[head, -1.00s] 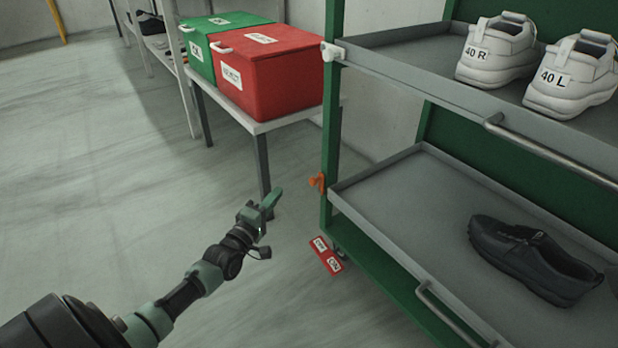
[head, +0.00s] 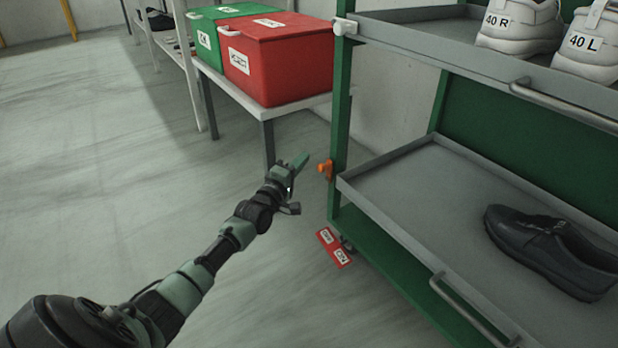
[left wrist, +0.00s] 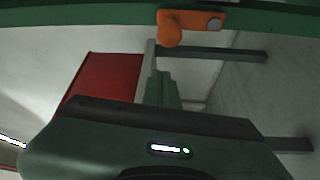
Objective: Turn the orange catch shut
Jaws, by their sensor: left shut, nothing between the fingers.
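The orange catch (head: 326,169) is on the green front post of the shelf rack, level with the lower tray's corner. In the left wrist view the catch (left wrist: 185,26) is at the top, fixed to a green bar, with a rounded knob and a flat arm pointing right. My left gripper (head: 303,160) is shut and empty, just left of the catch and apart from it in the head view. Its fingers (left wrist: 160,88) show below the catch in the left wrist view. My right gripper is in neither view.
The lower tray (head: 400,190) holds a dark shoe (head: 552,250); the upper tray (head: 420,40) holds white shoes labelled 40 R and 40 L. A white catch (head: 344,26) sits above. A table with a red box (head: 280,65) and green box stands behind. A red tag (head: 333,247) is low by the rack.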

